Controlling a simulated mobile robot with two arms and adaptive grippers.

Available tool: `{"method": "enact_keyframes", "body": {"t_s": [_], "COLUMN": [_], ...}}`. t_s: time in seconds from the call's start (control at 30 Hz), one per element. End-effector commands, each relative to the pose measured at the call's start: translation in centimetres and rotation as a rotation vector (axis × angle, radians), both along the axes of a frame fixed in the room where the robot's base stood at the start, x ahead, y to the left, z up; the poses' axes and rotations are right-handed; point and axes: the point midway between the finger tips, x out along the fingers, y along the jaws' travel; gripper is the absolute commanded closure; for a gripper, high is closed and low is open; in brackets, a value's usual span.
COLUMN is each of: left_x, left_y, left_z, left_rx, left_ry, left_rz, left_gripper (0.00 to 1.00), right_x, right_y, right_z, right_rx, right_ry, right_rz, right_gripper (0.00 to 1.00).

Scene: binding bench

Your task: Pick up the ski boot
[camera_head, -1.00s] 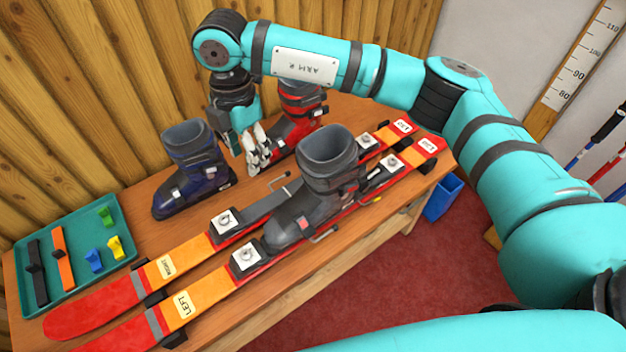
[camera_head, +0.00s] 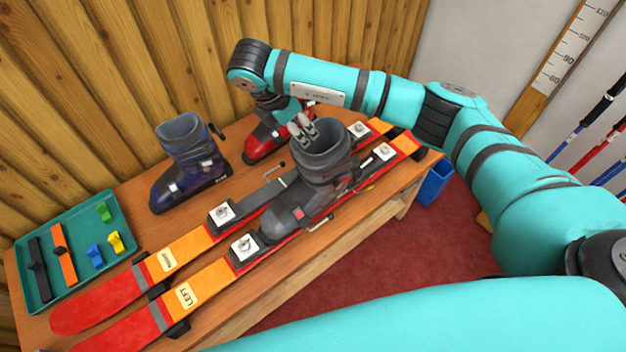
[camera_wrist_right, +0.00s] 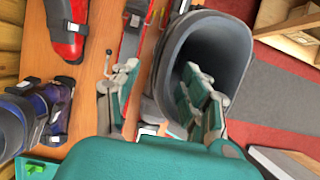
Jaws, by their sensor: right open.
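A grey ski boot (camera_head: 318,180) stands upright on the near ski, marked LEFT (camera_head: 205,293), between its bindings. My right gripper (camera_head: 303,130) is open at the boot's cuff, on the wall side of the rim. A dark blue boot (camera_head: 187,163) and a red boot (camera_head: 266,140) stand behind the skis. The red one is partly hidden by my right arm. My left gripper is not in view.
The far ski (camera_head: 175,258), marked RIGHT, lies beside the near one on the wooden bench. A green tray (camera_head: 75,215) with straps and small coloured pieces is at the left. A blue bin (camera_head: 436,183) stands past the bench's right end.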

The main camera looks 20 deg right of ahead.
Motion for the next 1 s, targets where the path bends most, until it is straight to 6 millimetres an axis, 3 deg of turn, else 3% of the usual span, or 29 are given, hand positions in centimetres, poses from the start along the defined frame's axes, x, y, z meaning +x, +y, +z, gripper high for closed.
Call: {"method": "enact_keyframes", "body": {"t_s": [0.27, 0.43, 0.7, 1.0], "left_x": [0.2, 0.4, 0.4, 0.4], "left_y": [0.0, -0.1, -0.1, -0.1], "left_z": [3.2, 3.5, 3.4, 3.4], "left_rx": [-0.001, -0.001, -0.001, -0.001], "left_ry": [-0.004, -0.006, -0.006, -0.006], "left_rz": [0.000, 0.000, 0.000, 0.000], "left_gripper": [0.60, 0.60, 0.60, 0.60], "right_x": [-0.2, 0.1, 0.2, 0.2], "right_y": [-1.2, -1.8, -1.9, -1.8], "right_z": [-2.7, -4.7, -5.1, -5.1], "right_rx": [-0.002, 0.000, 0.001, 0.001], "right_ry": [0.007, 0.003, 0.001, 0.001], "right_rz": [-0.001, 0.000, 0.001, 0.001], "right_gripper": [0.55, 0.55, 0.56, 0.95]}}
